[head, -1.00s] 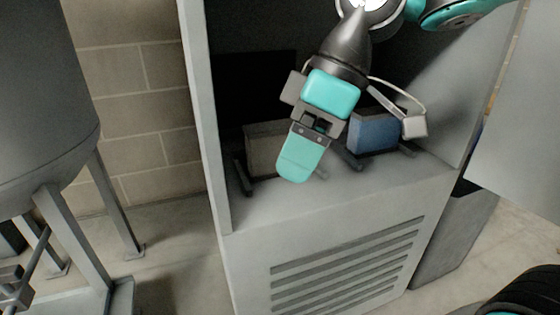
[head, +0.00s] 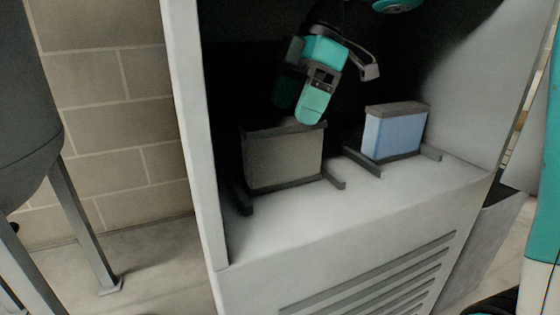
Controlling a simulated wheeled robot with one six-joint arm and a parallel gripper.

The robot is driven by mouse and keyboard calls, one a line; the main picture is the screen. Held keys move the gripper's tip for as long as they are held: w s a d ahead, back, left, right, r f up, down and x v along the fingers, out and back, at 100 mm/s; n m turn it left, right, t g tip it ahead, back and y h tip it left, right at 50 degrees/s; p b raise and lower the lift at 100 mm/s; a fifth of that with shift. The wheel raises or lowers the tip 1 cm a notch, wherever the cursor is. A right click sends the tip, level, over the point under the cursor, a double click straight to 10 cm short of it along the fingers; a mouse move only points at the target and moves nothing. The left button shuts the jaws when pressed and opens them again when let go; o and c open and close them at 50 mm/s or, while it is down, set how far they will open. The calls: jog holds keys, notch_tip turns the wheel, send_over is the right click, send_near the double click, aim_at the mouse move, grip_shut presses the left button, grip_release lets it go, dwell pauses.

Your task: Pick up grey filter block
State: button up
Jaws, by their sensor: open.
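The grey filter block (head: 284,161) stands upright inside the open cabinet, at the left, between dark rails on the cabinet floor. It has a dark top edge. My gripper (head: 300,108) is inside the cabinet, above the right part of the grey block's top. Its teal fingers point down and are open, with one finger nearer and one behind in shadow. I see nothing between them. From this angle I cannot tell the exact gap between the fingertips and the block.
A blue filter block (head: 394,134) with dark top and base stands to the right on its own rails. The cabinet's left wall post (head: 190,130) and right side wall (head: 475,95) bound the opening. The pale cabinet floor (head: 300,220) in front is clear. A grey tank (head: 28,110) stands outside, left.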

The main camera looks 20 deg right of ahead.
aim_at(287, 120)
jog(key=b+x, duration=0.2)
jog(key=x, duration=0.1)
jog(key=b+x, duration=0.1)
jog(key=b, duration=0.1)
jog(key=shift+w+f, duration=0.3)
jog(key=shift+a+f, duration=0.15)
jog(key=shift+f, duration=0.1)
jog(key=shift+r, duration=0.15)
jog(key=shift+f, duration=0.3)
jog(key=c, duration=1.1)
jog(key=shift+o, duration=0.2)
jog(key=shift+r, duration=0.2)
